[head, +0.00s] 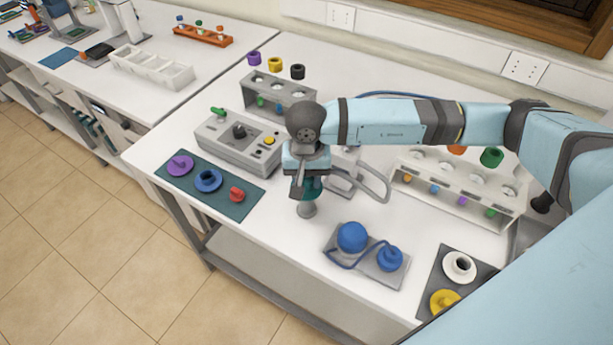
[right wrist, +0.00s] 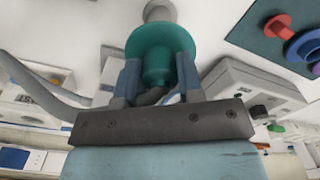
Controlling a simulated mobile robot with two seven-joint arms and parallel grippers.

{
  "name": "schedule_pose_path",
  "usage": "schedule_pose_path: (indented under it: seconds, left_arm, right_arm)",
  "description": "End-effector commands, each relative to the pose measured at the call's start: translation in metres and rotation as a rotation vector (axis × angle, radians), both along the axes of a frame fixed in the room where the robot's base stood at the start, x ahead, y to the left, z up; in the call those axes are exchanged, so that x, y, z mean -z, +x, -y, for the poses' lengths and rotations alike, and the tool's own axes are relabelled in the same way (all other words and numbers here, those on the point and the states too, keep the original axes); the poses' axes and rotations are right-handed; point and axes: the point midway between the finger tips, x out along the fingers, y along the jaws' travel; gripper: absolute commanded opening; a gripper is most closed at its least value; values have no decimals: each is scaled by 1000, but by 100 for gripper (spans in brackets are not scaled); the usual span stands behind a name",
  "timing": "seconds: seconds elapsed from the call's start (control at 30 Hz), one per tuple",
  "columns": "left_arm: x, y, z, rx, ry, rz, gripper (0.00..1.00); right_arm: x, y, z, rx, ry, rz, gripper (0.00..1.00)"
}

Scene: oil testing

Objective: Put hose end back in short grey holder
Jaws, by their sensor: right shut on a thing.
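My right gripper (head: 308,188) is shut on a teal hose end (head: 313,186), over the front middle of the table. In the right wrist view the two fingers clasp the narrow part of the teal hose end (right wrist: 157,58), and its wide disc faces away from me. A short grey holder (head: 307,209) shows directly below the hose end. A rounded grey piece also shows just beyond the disc in the right wrist view (right wrist: 159,11). I cannot tell whether the hose end is seated in it or just above it. My left gripper is not in view.
A grey control box (head: 238,140) and a teal mat (head: 222,202) with colored knobs lie left. A curved grey tube (head: 377,180) stands right of the gripper. A blue-part tray (head: 340,262) lies in front; a vial rack (head: 455,195) stands right.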

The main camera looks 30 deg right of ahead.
Motion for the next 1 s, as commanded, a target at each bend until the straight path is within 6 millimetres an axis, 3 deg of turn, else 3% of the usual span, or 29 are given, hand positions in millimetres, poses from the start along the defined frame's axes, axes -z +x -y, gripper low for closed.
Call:
schedule_pose_path:
  seconds: [0.4, 0.43, 0.5, 0.77, 1.0]
  left_arm:
    - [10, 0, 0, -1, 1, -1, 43]
    - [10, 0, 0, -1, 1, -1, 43]
    - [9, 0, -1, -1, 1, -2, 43]
    - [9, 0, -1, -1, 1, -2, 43]
    - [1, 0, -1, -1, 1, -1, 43]
  right_arm:
    - [9, 0, 0, 0, 0, 0, 5]
    - [9, 0, 0, 0, 0, 1, 37]
    - [8, 0, 0, 0, 0, 0, 45]
    - [7, 0, 0, 0, 0, 0, 45]
    - [-11, 0, 0, -1, 0, 1, 45]
